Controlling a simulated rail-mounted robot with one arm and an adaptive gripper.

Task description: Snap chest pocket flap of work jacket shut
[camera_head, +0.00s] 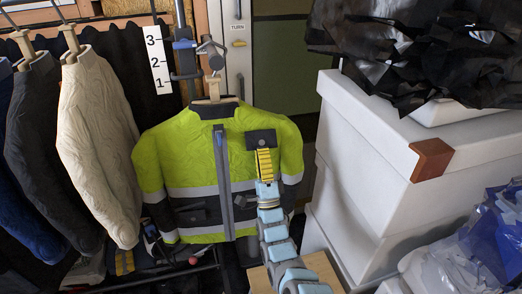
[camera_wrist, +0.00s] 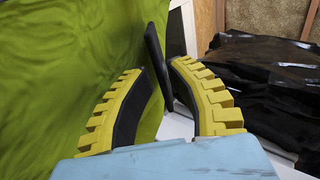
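The work jacket (camera_head: 199,150) is yellow-green with grey bands and a dark collar, and it hangs upright on a wooden hanger. Its dark chest pocket flap (camera_head: 261,138) is on the right side of the chest. My yellow gripper (camera_head: 264,151) is just below the flap, in front of the jacket. In the wrist view the flap (camera_wrist: 154,58) appears edge-on, standing out from the green cloth (camera_wrist: 60,60). My two curved fingers (camera_wrist: 159,66) are apart on either side of its lower part, with a gap on the left. Whether the right finger touches it is unclear. The snap's mating part is hidden.
Other jackets, including a cream one (camera_head: 95,140), hang at the left. A large white box (camera_head: 365,165) with a brown corner piece (camera_head: 431,159) stands at the right, under black plastic sheeting (camera_head: 430,45). The sheeting also shows in the wrist view (camera_wrist: 265,80).

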